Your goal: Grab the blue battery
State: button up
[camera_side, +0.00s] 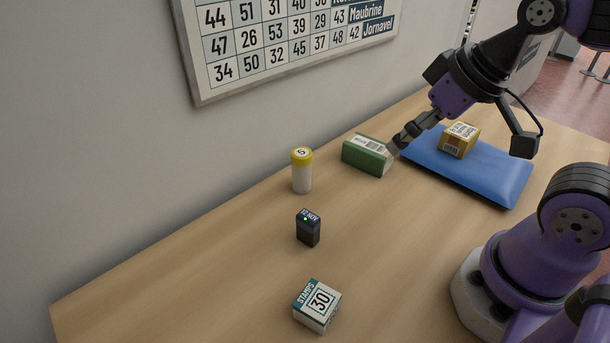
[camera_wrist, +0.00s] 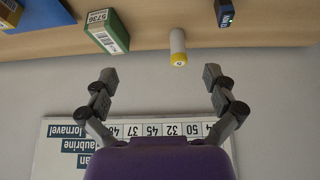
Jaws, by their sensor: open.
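The blue battery (camera_side: 308,228) is a small dark navy block with a green light and pale lettering on top. In the wrist view the battery (camera_wrist: 226,14) shows at the top right, cut by the edge. My gripper (camera_side: 458,147) is open and empty, well to the right of the battery, above the area of the green box and blue mailer. In the wrist view its fingers (camera_wrist: 160,75) are spread apart with wall between them.
A white tube with a yellow cap (camera_side: 301,172) stands behind the battery. A green box (camera_side: 366,156) lies near my gripper, and a yellow box (camera_side: 459,140) sits on a blue mailer (camera_side: 490,183). A stamps box (camera_side: 317,306) lies in front.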

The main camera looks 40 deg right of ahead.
jog(key=c, duration=0.6)
jog(key=n+g, duration=0.1)
jog(key=n, duration=0.1)
send_near(308, 216)
jog(key=f, duration=0.2)
jog(key=shift+y, duration=0.3)
jog(key=x, duration=0.4)
jog(key=shift+w+d, duration=0.15)
jog(key=shift+w, duration=0.05)
jog(key=shift+x, duration=3.05)
